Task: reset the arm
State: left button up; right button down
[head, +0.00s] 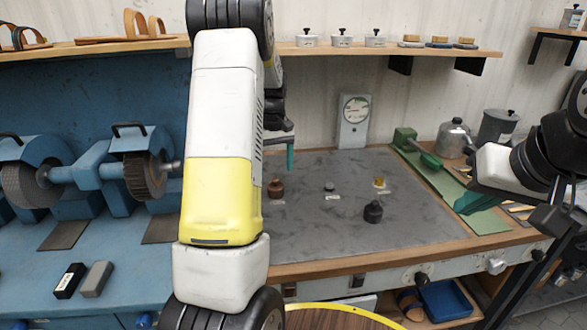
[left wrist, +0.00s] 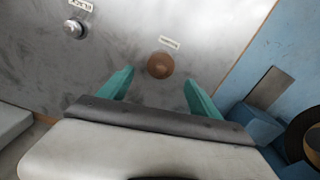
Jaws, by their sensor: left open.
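My left arm crosses the head view in front of the bench. Its gripper (head: 290,156) has teal fingers over the left part of the grey mat (head: 330,235). In the left wrist view the left gripper (left wrist: 159,75) is open and empty, its fingers apart. A brown round knob-topped piece (head: 275,188) stands on the mat below; it shows just beyond the fingertips in the left wrist view (left wrist: 160,65). My right gripper (head: 478,202) is at the right, above the green strip; its finger gap is unclear.
A small metal piece (head: 329,186), a brass piece (head: 379,182) and a dark weight (head: 373,211) stand on the mat. A dial gauge (head: 354,116) stands behind. A blue grinder (head: 95,170) is at left. A kettle-like can (head: 454,138) is at right.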

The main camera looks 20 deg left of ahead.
pick_arm(q)
jog(key=shift+r, duration=0.45)
jog(key=s+d+r+m+t+h, duration=0.1)
jog(key=s+d+r+m+t, duration=0.1)
jog(key=s+d+r, duration=0.35)
jog(key=s+d+r+m+t, duration=0.1)
jog(key=s+d+r+m, duration=0.15)
jog(key=s+r, duration=0.5)
jog(key=s+d+r+m+t, duration=0.1)
jog(key=s+d, duration=0.2)
jog(key=s, duration=0.4)
jog(key=s+d+r+m+t+h, duration=0.1)
jog(key=s+d+m+t, duration=0.1)
jog(key=s+d, duration=0.2)
jog(key=s, duration=0.3)
jog(key=shift+s, duration=0.35)
